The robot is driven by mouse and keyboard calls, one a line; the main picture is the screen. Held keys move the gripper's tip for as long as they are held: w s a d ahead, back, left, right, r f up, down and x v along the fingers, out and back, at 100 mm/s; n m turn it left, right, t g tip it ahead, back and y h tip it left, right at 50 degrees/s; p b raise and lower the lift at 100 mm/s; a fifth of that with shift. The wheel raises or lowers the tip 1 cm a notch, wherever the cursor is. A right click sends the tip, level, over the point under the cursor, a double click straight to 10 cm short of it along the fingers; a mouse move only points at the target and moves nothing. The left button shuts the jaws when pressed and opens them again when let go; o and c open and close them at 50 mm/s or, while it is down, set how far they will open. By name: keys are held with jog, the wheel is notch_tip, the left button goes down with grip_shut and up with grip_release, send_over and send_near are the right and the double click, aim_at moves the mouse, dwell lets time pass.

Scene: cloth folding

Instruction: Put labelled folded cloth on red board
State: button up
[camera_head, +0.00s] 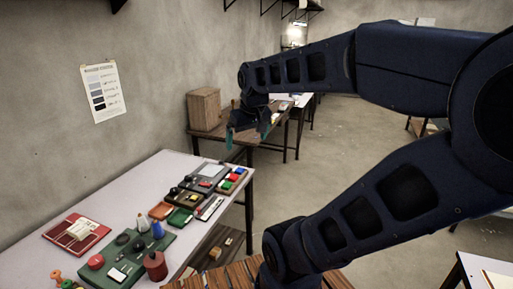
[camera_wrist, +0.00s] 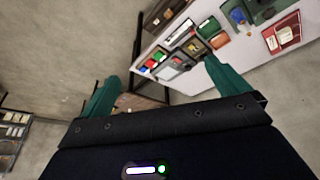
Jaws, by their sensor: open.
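The red board (camera_head: 62,238) lies flat on the pale table at the lower left of the head view. A pale folded piece (camera_head: 82,230) lies on it, with small darker marks; I cannot read a label or be sure it is the labelled cloth. The red board also shows at the top right of the wrist view (camera_wrist: 270,41), with the pale piece on it. My gripper (camera_head: 246,136) is open and empty, above the floor beyond the table's far end, well away from the board. Its teal fingers are spread wide in the wrist view (camera_wrist: 158,75).
A wooden box (camera_head: 204,109) stands on a farther table. Open floor lies to the right.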

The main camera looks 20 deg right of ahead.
jog(key=shift+m, duration=0.8)
jog(key=s, duration=0.1)
jog(key=s+d+f, duration=0.1)
jog(key=s+f, duration=0.1)
jog(key=shift+s+d, duration=0.25)
jog(key=shift+s, duration=0.1)
